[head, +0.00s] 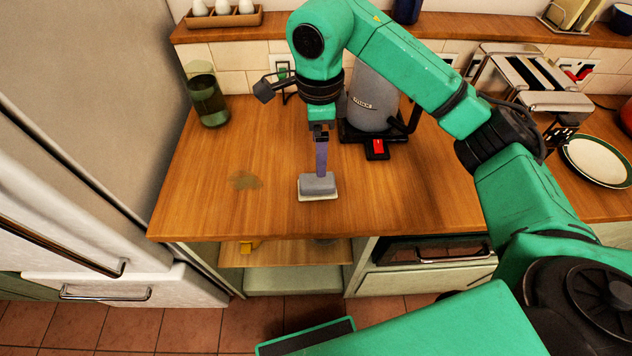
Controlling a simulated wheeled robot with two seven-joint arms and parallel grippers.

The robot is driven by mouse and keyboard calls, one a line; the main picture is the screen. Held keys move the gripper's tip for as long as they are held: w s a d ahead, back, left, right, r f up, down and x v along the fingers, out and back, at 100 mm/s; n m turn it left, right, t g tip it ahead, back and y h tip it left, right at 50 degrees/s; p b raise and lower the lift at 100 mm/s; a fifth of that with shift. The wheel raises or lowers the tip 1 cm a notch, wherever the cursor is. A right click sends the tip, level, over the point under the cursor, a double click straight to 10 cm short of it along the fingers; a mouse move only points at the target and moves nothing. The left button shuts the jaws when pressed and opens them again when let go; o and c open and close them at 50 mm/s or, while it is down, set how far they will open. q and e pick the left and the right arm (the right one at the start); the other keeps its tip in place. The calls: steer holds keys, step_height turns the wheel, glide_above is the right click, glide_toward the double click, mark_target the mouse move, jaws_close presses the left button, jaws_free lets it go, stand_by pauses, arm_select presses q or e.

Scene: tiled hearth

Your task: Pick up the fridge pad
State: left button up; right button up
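The fridge pad (318,184) appears to be a grey block with an upright purple handle (321,158), in the head view near the middle of the wooden counter. It sits on a thin pale piece (318,197). My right gripper (320,136) points down from above, its dark fingertips at the top of the handle. The fingers are small and partly hidden by the wrist, so I cannot tell whether they grip the handle. My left gripper is not in view.
A brownish stain (244,181) marks the counter (200,215) left of the pad. A green glass (208,100) stands at the back left. A grey appliance (372,98) is behind my arm. A toaster (528,78) and a plate (598,160) are at right. The front-left counter is clear.

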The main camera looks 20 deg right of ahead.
mark_target(317, 179)
step_height(317, 179, down, 10)
steer(key=p, duration=0.4)
steer(key=shift+a+f, duration=0.15)
steer(key=shift+f, duration=0.1)
steer(key=shift+w+f, duration=0.1)
steer(key=shift+f, duration=0.1)
steer(key=c, duration=1.2)
